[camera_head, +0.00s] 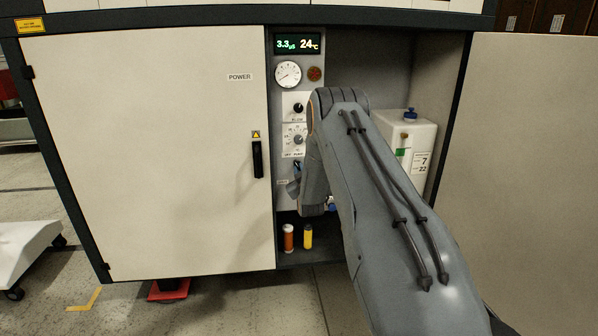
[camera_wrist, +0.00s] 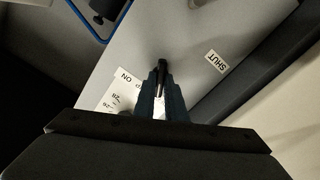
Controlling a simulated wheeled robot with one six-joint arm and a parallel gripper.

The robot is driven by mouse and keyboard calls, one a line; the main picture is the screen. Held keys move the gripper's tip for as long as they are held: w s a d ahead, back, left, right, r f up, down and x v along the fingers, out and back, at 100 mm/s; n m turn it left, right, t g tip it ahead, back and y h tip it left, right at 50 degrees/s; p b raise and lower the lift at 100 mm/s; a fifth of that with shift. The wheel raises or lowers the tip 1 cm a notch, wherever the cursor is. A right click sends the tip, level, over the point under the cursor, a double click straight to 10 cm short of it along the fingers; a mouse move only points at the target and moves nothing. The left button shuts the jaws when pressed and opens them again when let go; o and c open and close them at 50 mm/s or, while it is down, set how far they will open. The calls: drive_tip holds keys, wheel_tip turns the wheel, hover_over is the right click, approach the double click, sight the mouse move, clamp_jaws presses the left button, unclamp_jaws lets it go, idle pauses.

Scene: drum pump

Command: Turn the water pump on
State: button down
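The pump panel (camera_head: 294,111) stands in the middle of the cabinet in the head view, with a knob (camera_head: 298,139) above small lettering that seems to include "PUMP". My gripper (camera_head: 297,168) is at the panel just below this knob, partly hidden by my arm. In the wrist view the blue fingers of my gripper (camera_wrist: 161,84) point at the panel, close together. A slim black lever-like part (camera_wrist: 162,65) lies in line with the narrow gap between them. I cannot tell whether they grip it. A white plate with "ON" (camera_wrist: 122,90) is left of the fingers.
A "SHUT" label (camera_wrist: 216,61) and blue tubing (camera_wrist: 84,23) are near the fingers. The display (camera_head: 298,44) reads 3.3 and 24°C, above a round gauge (camera_head: 288,74). A white tank (camera_head: 412,135) stands inside.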

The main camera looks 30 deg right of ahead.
drive_tip(key=shift+m, duration=0.4)
drive_tip(key=m+b, duration=0.1)
drive_tip(key=m, duration=1)
idle(0.6)
drive_tip(key=c, duration=1.8)
unclamp_jaws()
drive_tip(key=v, duration=0.7)
drive_tip(key=shift+s+a, duration=0.15)
drive_tip(key=shift+s, duration=0.15)
